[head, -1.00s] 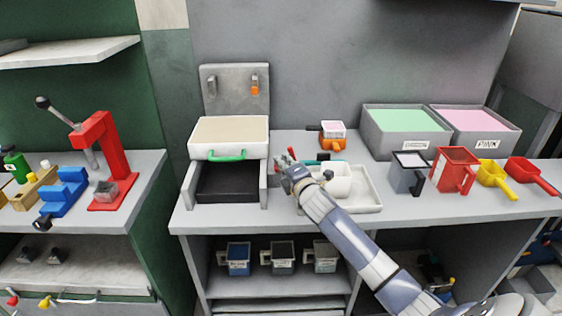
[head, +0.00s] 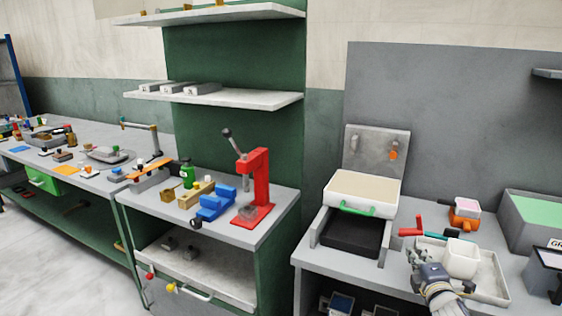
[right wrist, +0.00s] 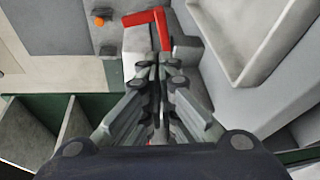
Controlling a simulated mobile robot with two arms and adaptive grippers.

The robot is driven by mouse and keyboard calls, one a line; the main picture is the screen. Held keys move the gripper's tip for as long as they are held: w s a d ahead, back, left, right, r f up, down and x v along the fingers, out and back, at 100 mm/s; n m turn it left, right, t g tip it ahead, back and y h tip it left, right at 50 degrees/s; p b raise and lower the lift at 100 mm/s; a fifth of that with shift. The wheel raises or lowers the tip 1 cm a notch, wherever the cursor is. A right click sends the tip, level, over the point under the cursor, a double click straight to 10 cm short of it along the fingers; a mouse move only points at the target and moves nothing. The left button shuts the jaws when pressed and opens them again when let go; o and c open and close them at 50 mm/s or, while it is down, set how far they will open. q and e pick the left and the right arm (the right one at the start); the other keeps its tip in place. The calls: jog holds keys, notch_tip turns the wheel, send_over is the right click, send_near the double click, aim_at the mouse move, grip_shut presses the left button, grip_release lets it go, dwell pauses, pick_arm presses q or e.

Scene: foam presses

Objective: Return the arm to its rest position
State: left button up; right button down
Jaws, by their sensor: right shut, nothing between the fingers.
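My right gripper (head: 416,258) is at the lower right of the head view, over the front left part of the white tray (head: 491,289). In the right wrist view its fingers (right wrist: 160,68) are closed together with nothing between them. A red-handled tool (head: 411,226) lies just beyond the fingertips, and its red bent handle (right wrist: 148,17) also shows in the right wrist view. The gripper looks apart from it, though the gap is hard to judge. My left gripper is not in view.
A foam press with a white lid (head: 362,189) and black bed (head: 350,235) stands left of my gripper. A red press (head: 258,180) stands on the left bench.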

jog(key=s+a+f+m, duration=0.1)
jog(key=s+a+f, duration=0.1)
jog(key=s+a+f+m+g, duration=0.1)
jog(key=s+f, duration=0.1)
jog(key=s+a+f+m+g, duration=0.1)
jog(key=s+a+f, duration=0.1)
jog(key=f, duration=0.1)
jog(key=shift+a, duration=0.35)
jog(key=s+a+f+m+g+y, duration=0.1)
jog(key=s+a+f+m+g, duration=0.4)
jog(key=s, duration=0.6)
jog(key=s+a+f+m+g+y, duration=0.1)
jog(key=s+a+m+g, duration=0.15)
jog(key=s+a, duration=0.7)
jog(key=s+a+f+m+g+y, duration=0.25)
jog(key=s+m, duration=0.25)
jog(key=s, duration=0.9)
notch_tip(320, 180, down, 27)
jog(key=s+g, duration=0.2)
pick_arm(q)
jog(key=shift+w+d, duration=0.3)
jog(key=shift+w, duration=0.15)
pick_arm(e)
jog(key=s+d+f+g+h, duration=0.1)
jog(key=s+d+f, duration=0.1)
jog(key=s+f, duration=1.3)
jog(key=shift+s+d+f+n, duration=0.25)
jog(key=shift+s+d+n, duration=0.15)
jog(key=shift+s, duration=0.3)
